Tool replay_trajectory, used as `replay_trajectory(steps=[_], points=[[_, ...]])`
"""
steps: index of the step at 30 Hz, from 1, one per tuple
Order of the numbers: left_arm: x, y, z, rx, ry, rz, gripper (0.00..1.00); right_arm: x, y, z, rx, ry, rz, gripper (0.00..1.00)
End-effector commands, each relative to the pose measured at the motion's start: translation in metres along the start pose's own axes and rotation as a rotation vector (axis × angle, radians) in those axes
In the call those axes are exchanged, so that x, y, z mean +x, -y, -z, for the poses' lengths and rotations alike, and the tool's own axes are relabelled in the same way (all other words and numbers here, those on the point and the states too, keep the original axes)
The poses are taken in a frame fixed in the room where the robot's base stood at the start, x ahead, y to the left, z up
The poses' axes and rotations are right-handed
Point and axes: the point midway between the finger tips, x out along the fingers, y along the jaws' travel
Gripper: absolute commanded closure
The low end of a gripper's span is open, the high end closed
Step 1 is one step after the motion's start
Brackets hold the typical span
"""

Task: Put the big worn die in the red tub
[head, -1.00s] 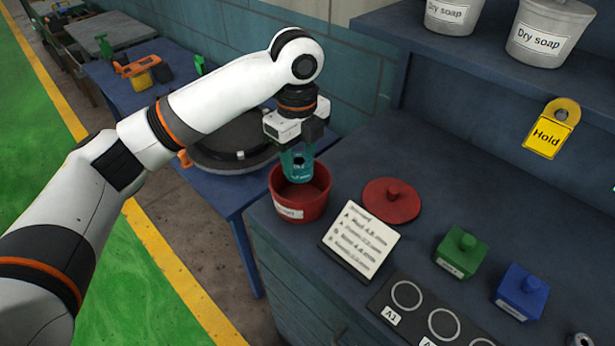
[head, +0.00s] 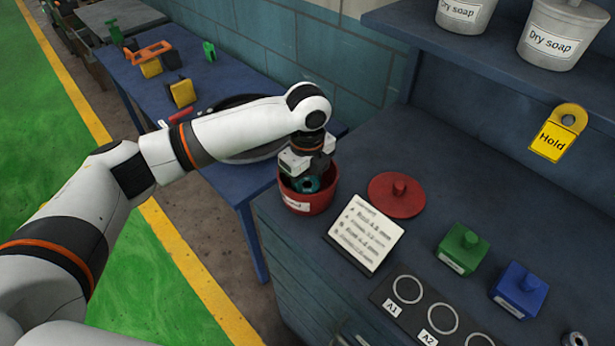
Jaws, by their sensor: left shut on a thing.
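The red tub (head: 322,201) stands open at the left end of the blue workbench, with a partly blurred label on its front. My left gripper (head: 305,180) points down into the tub's mouth and is shut on a teal die (head: 304,185) with a dark hole in its middle. The die is inside the rim, and the gripper and tub wall hide part of it. I cannot tell whether it touches the bottom. My right gripper is not in view.
A red lid (head: 398,196) lies right of the tub, behind a tilted list card (head: 362,233). A lower blue table (head: 215,82) stands behind my arm.

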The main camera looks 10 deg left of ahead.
Motion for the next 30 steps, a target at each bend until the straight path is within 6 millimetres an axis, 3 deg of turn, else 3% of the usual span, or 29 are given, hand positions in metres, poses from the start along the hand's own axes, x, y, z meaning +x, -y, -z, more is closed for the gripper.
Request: replay_trajectory(steps=[6, 7, 11, 22, 26, 30], points=[[-0.001, -0.001, 0.0, 0.0, 0.0, -0.003, 0.96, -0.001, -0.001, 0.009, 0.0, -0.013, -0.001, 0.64], [0.001, 0.0, 0.0, 0.0, 0.0, -0.001, 0.53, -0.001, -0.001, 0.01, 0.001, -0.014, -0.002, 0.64], [0.001, 0.0, 0.0, 0.0, 0.0, -0.001, 0.32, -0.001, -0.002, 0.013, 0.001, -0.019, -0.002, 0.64], [-0.005, -0.001, 0.0, 0.0, 0.0, -0.003, 0.32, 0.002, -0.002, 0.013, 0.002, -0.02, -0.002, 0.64], [-0.023, -0.002, 0.0, 0.0, 0.0, -0.006, 0.32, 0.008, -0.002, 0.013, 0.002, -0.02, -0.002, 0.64], [-0.053, -0.002, 0.0, 0.002, -0.001, -0.007, 0.32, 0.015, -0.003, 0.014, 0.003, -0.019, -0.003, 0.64]])
